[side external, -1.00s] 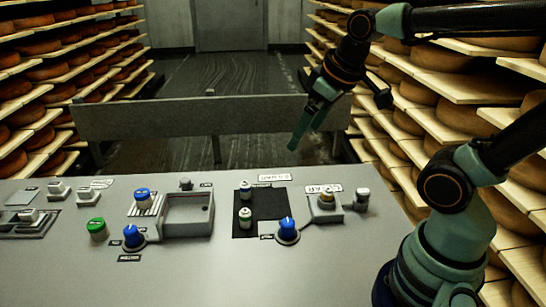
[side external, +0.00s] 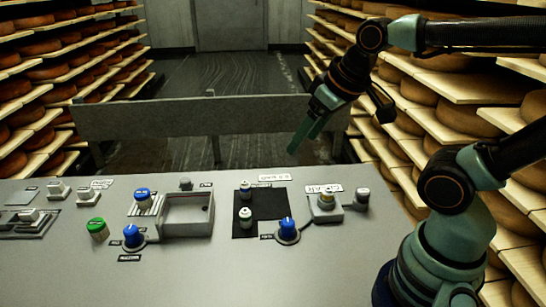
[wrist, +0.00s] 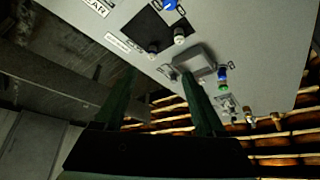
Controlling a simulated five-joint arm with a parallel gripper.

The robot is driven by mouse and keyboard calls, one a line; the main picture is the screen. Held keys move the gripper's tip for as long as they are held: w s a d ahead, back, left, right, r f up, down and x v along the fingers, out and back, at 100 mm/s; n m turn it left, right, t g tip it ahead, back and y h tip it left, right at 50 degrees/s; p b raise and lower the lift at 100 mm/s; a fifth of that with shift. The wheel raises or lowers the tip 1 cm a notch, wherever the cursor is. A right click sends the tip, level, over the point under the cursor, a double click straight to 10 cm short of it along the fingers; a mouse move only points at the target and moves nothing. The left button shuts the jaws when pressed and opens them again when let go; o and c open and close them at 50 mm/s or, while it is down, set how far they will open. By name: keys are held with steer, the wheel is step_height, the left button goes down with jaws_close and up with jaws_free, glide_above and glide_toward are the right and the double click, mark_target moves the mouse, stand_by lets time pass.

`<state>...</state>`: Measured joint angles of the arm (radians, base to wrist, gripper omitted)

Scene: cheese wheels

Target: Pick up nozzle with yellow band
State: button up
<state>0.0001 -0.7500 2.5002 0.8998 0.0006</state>
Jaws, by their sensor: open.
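A small nozzle with a yellowish band (side external: 326,201) stands upright in a grey block at the right of the panel in the side view. I cannot make it out in the wrist view. My gripper (side external: 305,138) hangs in the air above and behind the panel's back edge, in the picture above and a little left of the nozzle, and touches nothing. Its fingers point down and to the left. In the wrist view my gripper (wrist: 158,74) shows two dark green fingers spread apart with nothing between them.
The grey panel (side external: 330,270) has a bare front. A blue knob (side external: 287,229) and two white nozzles on a black square (side external: 268,202) are to the left. A rail (side external: 150,118) runs behind.

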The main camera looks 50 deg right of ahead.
steer(key=d+f+m+g, duration=0.3)
steer(key=d+m, duration=0.3)
steer(key=m, duration=0.3)
steer(key=m+g, duration=0.3)
steer(key=m, duration=0.6)
glide_above(329, 188)
step_height(329, 188, down, 4)
steer(key=f, duration=0.6)
steer(key=shift+s+a, duration=0.1)
steer(key=shift+s, duration=0.1)
steer(key=shift+w+f, duration=0.2)
steer(key=shift+f, duration=2.8)
jaws_close()
